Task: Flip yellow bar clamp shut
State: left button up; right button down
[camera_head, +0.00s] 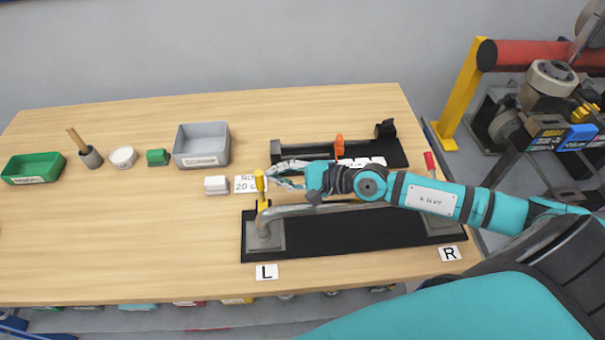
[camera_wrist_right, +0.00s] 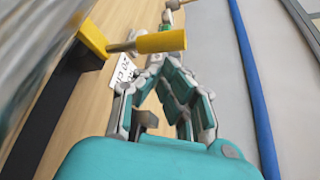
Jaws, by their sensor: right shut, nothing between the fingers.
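The yellow bar clamp (camera_head: 261,186) is at the left end of the black fixture (camera_head: 330,236), above a grey block by the L label. Its handle stands up in the head view. The yellow handle (camera_wrist_right: 158,43) also crosses the upper part of the right wrist view. My right gripper (camera_head: 276,178) is shut and empty, just right of the handle, with its fingers (camera_wrist_right: 168,62) close to it. I cannot tell whether they touch. A grey curved bar (camera_head: 300,210) runs right from the block, partly hidden by my right arm. My left gripper is not in view.
A red handle (camera_head: 430,164) stands at the fixture's right end. Behind is another black fixture (camera_head: 392,150) with an orange clamp (camera_head: 339,147). A white block (camera_head: 216,185), grey bin (camera_head: 202,144) and green tray (camera_head: 33,168) are left. The table's front left is clear.

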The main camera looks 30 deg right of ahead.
jog(key=v, duration=1)
jog(key=shift+d+r, duration=0.1)
dwell(0.5)
